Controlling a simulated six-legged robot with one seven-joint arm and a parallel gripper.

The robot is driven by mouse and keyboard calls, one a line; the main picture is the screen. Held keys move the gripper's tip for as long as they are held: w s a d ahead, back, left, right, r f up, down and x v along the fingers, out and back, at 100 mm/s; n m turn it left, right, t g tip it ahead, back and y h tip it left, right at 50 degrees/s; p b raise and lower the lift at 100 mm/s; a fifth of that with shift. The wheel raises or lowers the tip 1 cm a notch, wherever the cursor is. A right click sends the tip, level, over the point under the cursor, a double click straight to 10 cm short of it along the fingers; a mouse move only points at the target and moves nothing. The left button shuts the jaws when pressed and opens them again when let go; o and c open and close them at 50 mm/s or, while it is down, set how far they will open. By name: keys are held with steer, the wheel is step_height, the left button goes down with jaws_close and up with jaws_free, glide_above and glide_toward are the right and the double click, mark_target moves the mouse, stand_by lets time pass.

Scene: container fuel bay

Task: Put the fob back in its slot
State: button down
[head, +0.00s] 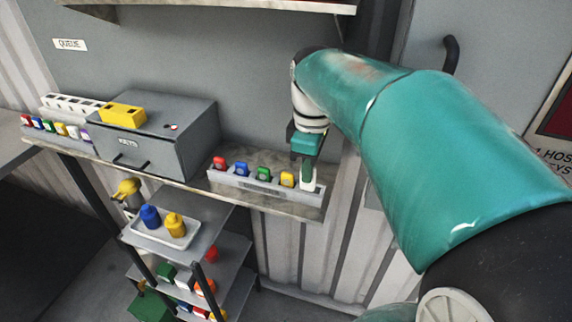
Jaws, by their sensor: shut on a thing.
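A grey slotted rack (238,183) sits on the shelf below my arm. Red (219,163), blue (241,169), green (264,173) and yellow (287,179) fobs stand in it from left to right. My gripper (307,170) points down at the rack's right end, just right of the yellow fob. It is shut on a whitish fob (308,183), mostly covered by the fingers. The fob is upright at the rack's end; I cannot tell whether it is in the slot or just above it.
A grey box (155,135) with a yellow block (122,115) on top stands left of the rack. Further left are a white rack (72,103) and a row of small coloured items. Below is a shelf cart with a tray (165,231) of blue and yellow bottles. An upper shelf overhangs.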

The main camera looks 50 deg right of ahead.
steer(key=w+d+f, duration=0.2)
steer(key=d+f, duration=0.1)
steer(key=d, duration=0.2)
steer(key=shift+f, duration=0.15)
stand_by(0.5)
steer(key=shift+w, duration=0.1)
stand_by(0.4)
steer(key=shift+f, duration=0.65)
steer(key=shift+f, duration=0.1)
steer(key=shift+f, duration=0.55)
steer(key=shift+f, duration=0.1)
steer(key=shift+f, duration=0.55)
steer(key=shift+f, duration=0.2)
